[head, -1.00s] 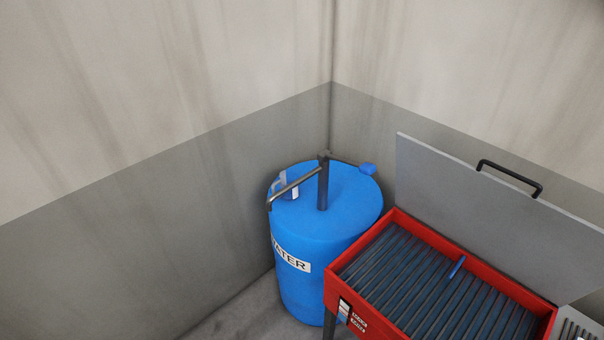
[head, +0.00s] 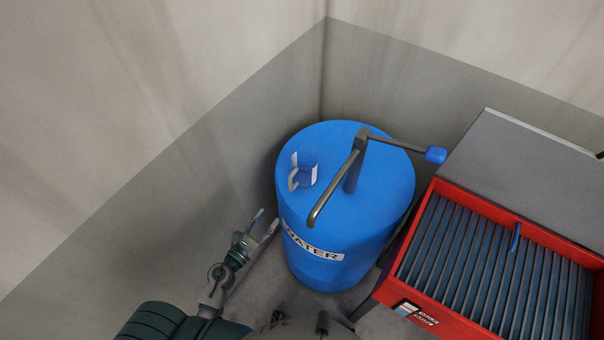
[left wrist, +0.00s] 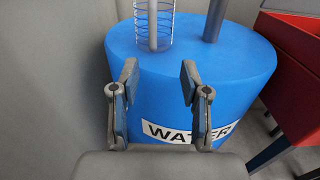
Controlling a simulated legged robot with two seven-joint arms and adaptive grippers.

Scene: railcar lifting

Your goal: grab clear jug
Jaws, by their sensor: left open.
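The clear jug (head: 306,165) stands on top of the blue water barrel (head: 345,235), near its left edge, with its pale handle toward the front left. In the left wrist view the clear jug (left wrist: 165,28) shows at the top centre with measurement lines around it; its top is cut off. My left gripper (head: 267,219) is open and empty, left of the barrel and below the jug. In the left wrist view the open fingers (left wrist: 160,78) point toward the barrel's upper front, apart from the jug. My right gripper is not in view.
A hand pump (head: 354,172) rises from the barrel lid; its spout (head: 332,190) reaches forward, just right of the jug. A red slatted bin (head: 430,315) with a raised grey lid stands to the right. Walls (head: 230,145) close in behind and left.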

